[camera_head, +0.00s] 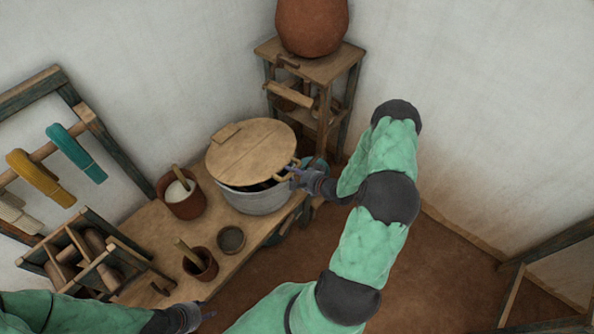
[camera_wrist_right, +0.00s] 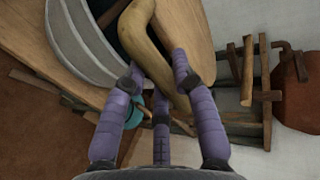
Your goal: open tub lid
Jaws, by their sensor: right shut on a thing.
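The tub (camera_head: 256,203) is a grey round vessel standing on the wooden bench. Its round wooden lid (camera_head: 250,148) is tilted, raised on the side towards my right arm, and a dark gap shows beneath it. My right gripper (camera_head: 296,174) is shut on the lid's curved handle (camera_head: 284,178). In the right wrist view the handle (camera_wrist_right: 146,38) passes between the purple fingers (camera_wrist_right: 160,90), with the tub's grey wall (camera_wrist_right: 75,45) at left. My left gripper (camera_head: 204,318) is low at the bottom edge, away from the tub; its fingers are mostly hidden.
The bench (camera_head: 150,232) also holds a brown pot with white contents (camera_head: 183,196), a small brown pot (camera_head: 200,263), a dark bowl (camera_head: 231,239) and a wooden rack (camera_head: 88,256). A stand (camera_head: 318,68) bears a clay jar (camera_head: 311,25) behind. Floor right of my arm is clear.

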